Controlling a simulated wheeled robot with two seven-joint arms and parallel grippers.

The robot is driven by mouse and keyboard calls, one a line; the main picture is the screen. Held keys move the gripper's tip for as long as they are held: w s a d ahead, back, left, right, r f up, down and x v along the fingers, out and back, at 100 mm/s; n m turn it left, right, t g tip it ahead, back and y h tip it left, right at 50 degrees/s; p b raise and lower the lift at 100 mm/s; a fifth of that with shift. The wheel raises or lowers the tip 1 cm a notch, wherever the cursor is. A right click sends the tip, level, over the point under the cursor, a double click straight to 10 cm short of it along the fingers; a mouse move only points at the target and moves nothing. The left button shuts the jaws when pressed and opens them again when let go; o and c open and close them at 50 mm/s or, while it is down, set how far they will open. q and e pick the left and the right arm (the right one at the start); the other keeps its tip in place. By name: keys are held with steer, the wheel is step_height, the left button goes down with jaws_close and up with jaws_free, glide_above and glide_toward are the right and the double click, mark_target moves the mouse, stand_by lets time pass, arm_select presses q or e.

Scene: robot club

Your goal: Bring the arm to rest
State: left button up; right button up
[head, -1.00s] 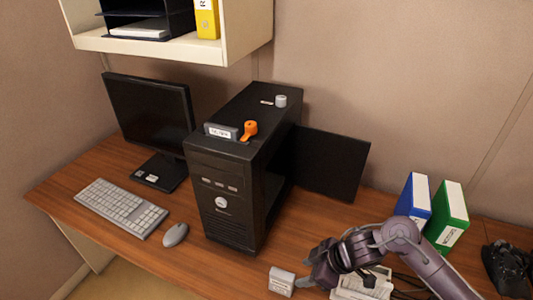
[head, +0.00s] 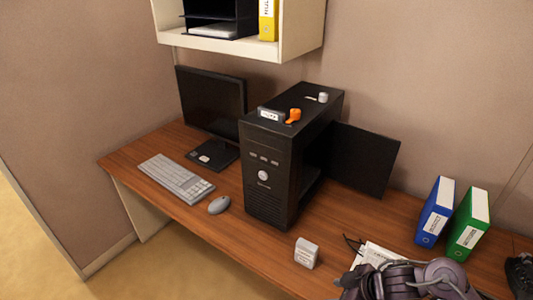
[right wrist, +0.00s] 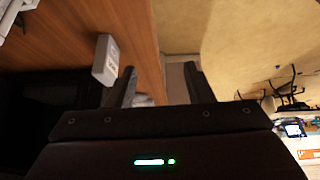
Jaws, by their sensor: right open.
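My right arm is at the bottom right of the head view, with its purple-grey links folded low at the desk's front edge. The right gripper (head: 358,284) is partly cut off by the frame there. In the right wrist view its two dark fingers stand apart with nothing between them, so the right gripper (right wrist: 160,72) is open and empty. A small light grey box (head: 307,253) stands on the desk left of the gripper, apart from it in the head view. It also shows in the wrist view, the grey box (right wrist: 105,60) beside the left finger. My left gripper is not in view.
The wooden desk (head: 240,232) carries a black computer tower (head: 270,185), a monitor (head: 212,100), a keyboard (head: 176,178), a mouse (head: 219,205), and blue (head: 435,212) and green (head: 468,225) binders. Papers (head: 375,256) lie by my arm. Open floor (right wrist: 235,50) lies beyond the desk edge.

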steer(key=s+d+r+m+h, duration=0.2)
steer(key=s+r+m+h, duration=0.3)
steer(key=s+m, duration=0.45)
step_height(320, 180, down, 29)
steer(key=s+g, duration=0.2)
steer(key=s, duration=0.1)
steer(key=s+d+f, duration=0.2)
steer(key=s+f, duration=0.8)
steer(key=s+d+f+g, duration=0.1)
steer(key=s+f, duration=0.8)
steer(key=s, duration=0.1)
steer(key=shift+d+f+n, duration=0.35)
steer(key=shift+d+f, duration=0.05)
